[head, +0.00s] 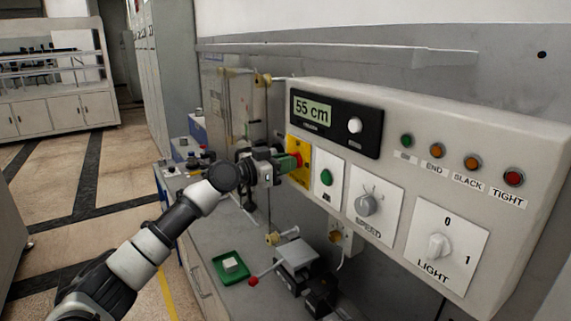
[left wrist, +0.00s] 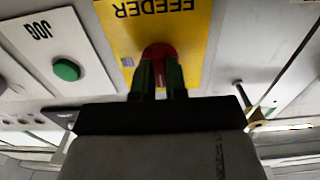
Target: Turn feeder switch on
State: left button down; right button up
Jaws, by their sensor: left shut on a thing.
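The feeder switch is a red knob (left wrist: 158,52) on a yellow plate (left wrist: 197,30) marked FEEDER, seen upside down in the left wrist view. In the head view the yellow plate (head: 301,150) sits at the left end of the grey control panel. My left gripper (head: 294,162) is at the plate, and its green-tipped fingers (left wrist: 158,78) are shut on the red knob. The fingers hide part of the knob, so I cannot tell its exact setting. My right gripper is not in view.
Right of the plate are a green button (head: 326,177), the speed knob (head: 366,205) and the light knob (head: 438,246). A display (head: 312,110) above reads 55 cm. Below are a green tray (head: 218,272) with a white block and a red-balled lever (head: 253,281).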

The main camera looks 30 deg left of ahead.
pick_arm(q)
jog(key=shift+m+b, duration=7.55)
jog(key=shift+m, duration=1.25)
jog(key=shift+f+m, duration=0.1)
jog(key=shift+m, duration=0.2)
jog(key=c, duration=1.2)
grip_release()
jog(key=shift+o, duration=0.2)
jog(key=b+v, duration=0.3)
jog(key=v, duration=0.7)
jog(key=shift+s+a, duration=0.2)
jog(key=shift+s, duration=0.15)
